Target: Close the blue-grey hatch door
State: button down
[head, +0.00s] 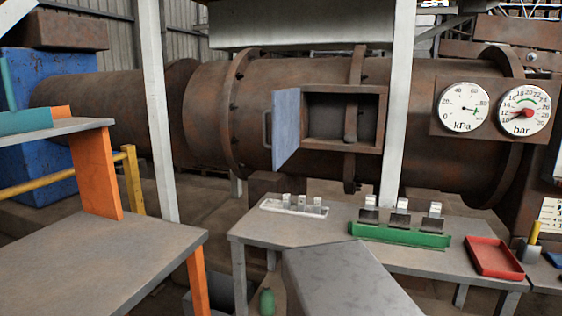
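The blue-grey hatch door (286,128) stands open in the middle of the head view. It is swung out at the left side of a square rusty frame (340,146) on the big brown cylinder. A dark bar handle (267,130) shows just left of the door. The opening (328,116) is uncovered and its inside is dark. My gripper is not in view, so its place and state do not show.
A grey table (330,228) stands below the hatch, bearing a white holder (292,208), a green tray (398,236) and a red tray (494,258). A pale post (398,110) rises right of the hatch, another (157,110) to the left. A grey bench (100,255) fills the lower left.

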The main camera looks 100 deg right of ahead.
aim_at(286, 103)
jog(key=k, duration=1.05)
jog(key=z, duration=0.65)
jog(key=i, duration=1)
jog(key=z, duration=0.15)
